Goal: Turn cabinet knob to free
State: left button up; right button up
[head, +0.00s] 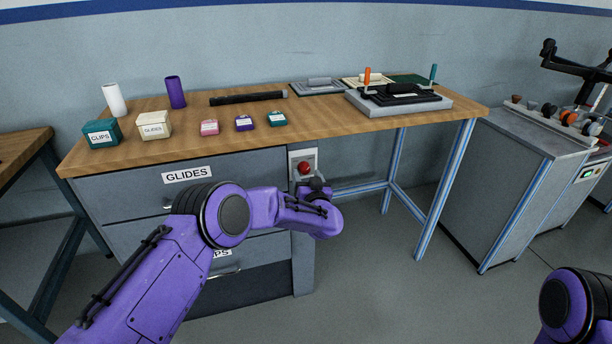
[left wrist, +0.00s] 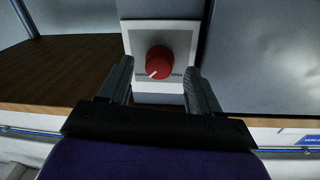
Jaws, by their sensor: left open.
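The red cabinet knob (head: 305,168) sits on a pale plate (head: 293,159) at the right front edge of the cabinet. In the left wrist view the knob (left wrist: 159,60) shows a white mark pointing to the lower left. Small labels flank it on the plate (left wrist: 160,29), too small to read. My left gripper (head: 314,183) is just in front of the knob. In the left wrist view its open fingers (left wrist: 159,75) stand on either side of the knob, with gaps, apparently not touching it. My right gripper is out of view.
The cabinet (head: 128,201) has drawers, one labelled GLIDES, below a wooden worktop (head: 225,125). Small boxes, two cylinders, a black bar and a fixture (head: 400,98) stand on top. A blue table leg (head: 445,190) is to the right. Floor between it and the cabinet is open.

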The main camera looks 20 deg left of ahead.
pick_arm(q)
jog(key=shift+x, duration=0.85)
jog(key=c, duration=1)
jog(key=shift+c, duration=0.2)
